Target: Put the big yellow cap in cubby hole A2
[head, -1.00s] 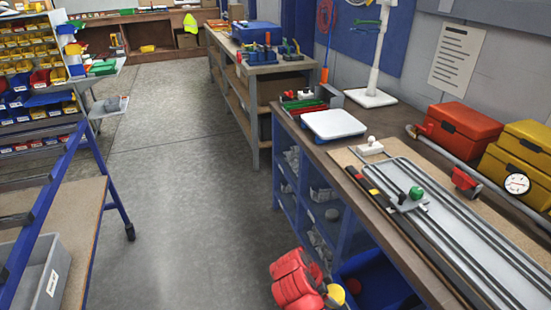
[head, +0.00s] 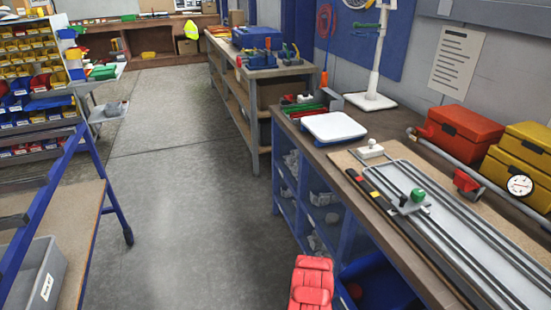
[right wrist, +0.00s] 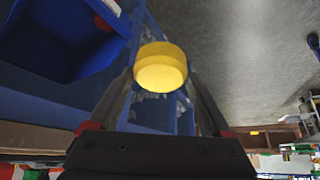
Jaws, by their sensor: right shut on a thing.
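The yellow cap (right wrist: 160,66) is a thick round disc in the right wrist view. It is held between the two fingers of my right gripper (right wrist: 163,82), which is shut on it. In the head view my red right arm is at the bottom, beside the bench, and its gripper and the cap are out of sight. The blue cubby unit (head: 291,207) under the bench has several compartments, some with grey or white pieces. It also shows behind the cap in the right wrist view (right wrist: 150,22). No compartment labels can be read. My left gripper is not in view.
A blue bin (head: 378,277) sits low under the bench, right of the arm, with a red piece in it; it fills the upper left of the wrist view (right wrist: 60,45). The bench top (head: 395,200) carries a track. The floor (head: 195,190) left of the cubbies is clear.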

